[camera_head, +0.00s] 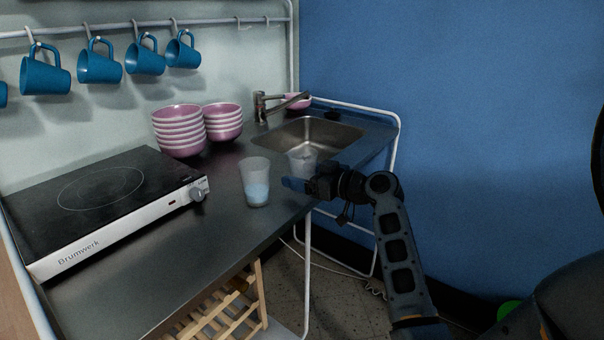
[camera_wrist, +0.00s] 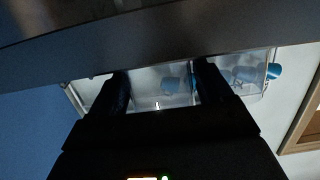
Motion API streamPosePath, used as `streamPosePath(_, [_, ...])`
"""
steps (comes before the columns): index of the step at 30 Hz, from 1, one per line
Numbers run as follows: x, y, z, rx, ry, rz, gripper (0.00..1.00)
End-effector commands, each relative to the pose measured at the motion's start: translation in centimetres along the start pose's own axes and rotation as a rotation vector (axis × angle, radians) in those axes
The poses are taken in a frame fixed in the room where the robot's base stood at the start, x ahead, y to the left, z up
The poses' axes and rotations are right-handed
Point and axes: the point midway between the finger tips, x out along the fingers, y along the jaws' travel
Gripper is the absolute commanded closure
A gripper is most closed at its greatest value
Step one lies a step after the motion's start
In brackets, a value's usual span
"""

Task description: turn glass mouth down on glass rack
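A clear, bluish glass (camera_head: 256,184) stands upright, mouth up, on the counter near its front edge. A second clear glass (camera_head: 301,160) stands behind my gripper, by the sink; its lower part is hidden. My gripper (camera_head: 294,184) is at the counter's front edge, pointing left, to the right of the first glass and apart from it in the picture.
A black hotplate (camera_head: 100,190) covers the counter's left part. Stacked pink bowls (camera_head: 179,133) stand at the back, beside the sink (camera_head: 310,136) and its tap (camera_head: 262,106). Blue mugs (camera_head: 100,66) hang from a rail. A white frame (camera_head: 397,145) borders the counter's right end.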

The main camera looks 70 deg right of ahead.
Motion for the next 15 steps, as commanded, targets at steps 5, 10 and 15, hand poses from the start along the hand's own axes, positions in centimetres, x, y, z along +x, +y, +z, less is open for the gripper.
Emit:
streamPosePath(5, [-0.02, 0.0, 0.01, 0.0, 0.0, 0.0, 0.39])
streamPosePath(10, [-0.02, 0.0, 0.01, 0.0, 0.0, 0.0, 0.55])
streamPosePath(15, [-0.05, 0.01, -0.22, -0.001, 0.001, 0.0, 0.63])
